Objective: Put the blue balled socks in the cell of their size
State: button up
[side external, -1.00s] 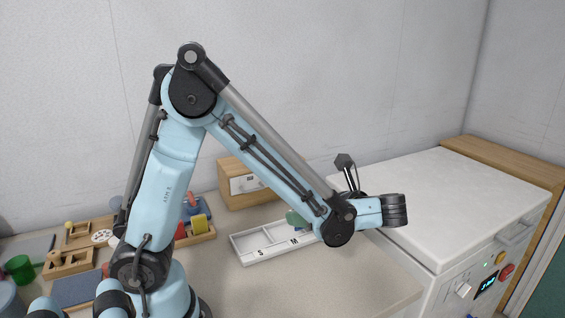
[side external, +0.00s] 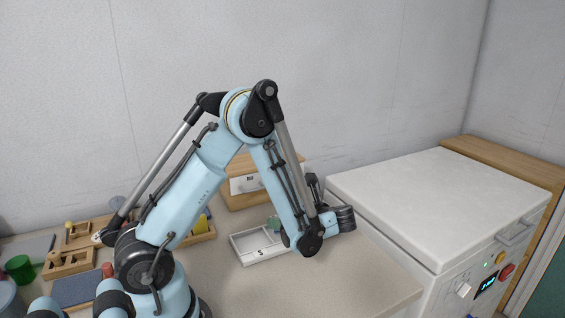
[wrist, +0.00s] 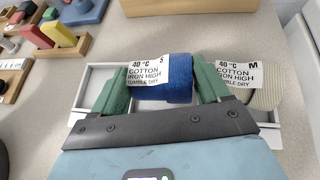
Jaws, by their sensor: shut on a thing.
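The blue balled socks (wrist: 180,78) show in the wrist view between the green fingers of my gripper (wrist: 163,74), which is shut on them. Their white tag reads 40 °C, cotton, S. The white sorting tray (wrist: 83,97) lies beneath, with bare tray floor showing around the left finger. I cannot tell whether the socks touch the tray. In the side view the tray (side external: 238,251) shows an S mark on its front; its right part is hidden behind my forearm. A green part of my gripper (side external: 274,223) shows over the tray's back; the socks are hidden there.
Beige balled socks (wrist: 264,98) with an M tag sit right of my gripper. A wooden drawer box (side external: 245,185) stands behind the tray. Wooden toy boards (side external: 70,262) lie left. A white chest-like appliance (side external: 430,200) stands right. The counter front of the tray is clear.

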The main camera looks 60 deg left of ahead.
jog(key=shift+f, duration=0.65)
jog(key=shift+f, duration=0.2)
jog(key=o, duration=1.1)
jog(key=v, duration=1.2)
jog(key=shift+s+d+f, duration=0.1)
jog(key=shift+s+f, duration=0.05)
jog(key=shift+f, duration=0.05)
jog(key=s+d+r+n+t+h, duration=0.5)
jog(key=n+t+h, duration=0.4)
jog(key=n+h, duration=0.3)
notch_tip(320, 180, up, 2)
jog(key=d+n, duration=0.1)
jog(key=n, duration=0.2)
jog(key=shift+d+n+t, duration=0.3)
jog(key=shift+d+n, duration=0.05)
jog(key=shift+n, duration=0.05)
